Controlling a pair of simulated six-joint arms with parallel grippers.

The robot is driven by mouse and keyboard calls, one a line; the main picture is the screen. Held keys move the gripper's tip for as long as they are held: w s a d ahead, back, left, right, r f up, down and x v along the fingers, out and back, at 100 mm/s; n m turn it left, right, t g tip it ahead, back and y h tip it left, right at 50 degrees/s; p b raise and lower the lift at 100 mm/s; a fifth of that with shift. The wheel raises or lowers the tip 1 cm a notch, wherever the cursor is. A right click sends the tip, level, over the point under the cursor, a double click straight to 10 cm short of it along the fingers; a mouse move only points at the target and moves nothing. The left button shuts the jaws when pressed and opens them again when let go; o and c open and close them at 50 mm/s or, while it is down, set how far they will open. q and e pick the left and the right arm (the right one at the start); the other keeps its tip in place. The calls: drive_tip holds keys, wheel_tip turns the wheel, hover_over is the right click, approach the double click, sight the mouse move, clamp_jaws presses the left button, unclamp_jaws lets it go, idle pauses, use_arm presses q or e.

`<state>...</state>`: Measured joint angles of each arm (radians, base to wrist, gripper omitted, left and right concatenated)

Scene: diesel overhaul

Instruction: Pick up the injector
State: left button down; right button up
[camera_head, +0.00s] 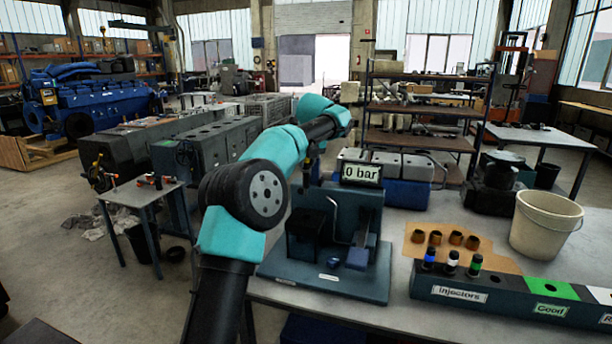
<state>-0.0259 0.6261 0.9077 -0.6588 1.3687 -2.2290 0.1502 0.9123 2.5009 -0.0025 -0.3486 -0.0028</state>
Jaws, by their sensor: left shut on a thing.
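Three injectors with coloured bands stand upright in the dark rack (500,301) labelled "Injectors": a blue-banded one (429,258), a white-banded one (451,262) and a green-banded one (474,266). My left gripper (311,172) points down over the left part of the test stand (345,215), well to the left of the rack. It is shut on a slim dark thing, apparently an injector, mostly hidden by the jaws and the arm. The stand's display (361,174) reads "0 bar". My right gripper is not in view.
Several brown caps (455,238) lie on a cardboard sheet (490,254) behind the rack. A white bucket (545,226) stands at the right. The rack continues right with a green "Good" section (549,290). The bench (400,305) is bare between stand and rack.

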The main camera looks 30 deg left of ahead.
use_arm(q)
drive_tip(key=shift+r, duration=0.6)
drive_tip(key=c, duration=1.6)
unclamp_jaws()
clamp_jaws()
drive_tip(key=shift+d, duration=0.1)
